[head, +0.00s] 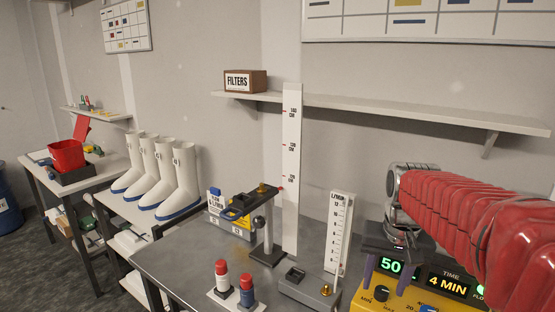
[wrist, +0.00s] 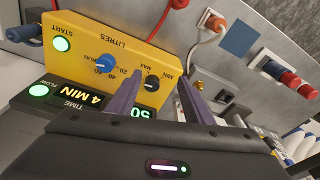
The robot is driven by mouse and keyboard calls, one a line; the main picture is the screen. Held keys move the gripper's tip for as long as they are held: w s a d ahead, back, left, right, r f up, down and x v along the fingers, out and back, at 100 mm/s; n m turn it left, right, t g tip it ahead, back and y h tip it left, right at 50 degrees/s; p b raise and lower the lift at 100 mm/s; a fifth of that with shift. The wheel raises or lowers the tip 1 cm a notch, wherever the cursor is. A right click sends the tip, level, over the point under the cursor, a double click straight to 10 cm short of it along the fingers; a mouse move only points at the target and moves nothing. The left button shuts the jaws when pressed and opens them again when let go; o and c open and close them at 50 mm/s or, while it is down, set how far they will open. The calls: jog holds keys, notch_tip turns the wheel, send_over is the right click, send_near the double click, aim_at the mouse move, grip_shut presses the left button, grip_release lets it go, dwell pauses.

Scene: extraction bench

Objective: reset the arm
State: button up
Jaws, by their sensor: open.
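My arm (head: 470,220), in a red ribbed sleeve, reaches in from the right in the head view. My gripper shows in the wrist view (wrist: 158,84) with two purple fingers spread apart and nothing seen between them. It is over the yellow control box (head: 370,294), which also shows in the wrist view (wrist: 165,52). The fingertips lie near the black MIN–MAX knob (wrist: 151,82) in the picture; I cannot tell whether they touch the box. The blue knob (wrist: 105,63) is beside it. The displays read 50 and 4 MIN, and the green START button (wrist: 62,44) is lit.
A flowmeter column (head: 341,232) and a tall scale (head: 291,170) stand on the grey bench (head: 170,262). A FILTERS box (head: 245,81) sits on the wall shelf (head: 400,110). White boots (head: 180,180) stand left.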

jog(key=s+a+f+n+t, duration=0.1)
jog(key=s+a+t, duration=0.1)
jog(key=s, duration=0.6)
jog(key=s+a+f+n+t, duration=0.1)
jog(key=s+a+n, duration=0.1)
jog(key=s+a, duration=0.3)
jog(key=s, duration=0.4)
jog(key=shift+a+n+t, duration=0.15)
jog(key=shift+n+t, duration=0.15)
jog(key=shift+t, duration=0.1)
dwell(2.2)
jog(key=w+d+r+m+g, duration=0.1)
jog(key=w+d+m+g, duration=0.2)
jog(key=w, duration=0.7)
jog(key=w+d+r+m+g, duration=0.1)
jog(key=w+d+r+m, duration=0.15)
jog(key=w+d, duration=0.55)
jog(key=w+r+m+g, duration=0.1)
jog(key=w+r+m, duration=0.3)
jog(key=m, duration=0.3)
jog(key=shift+w+a+r+g, duration=0.3)
jog(key=shift+w+a+r, duration=0.05)
jog(key=shift+a+r, duration=0.05)
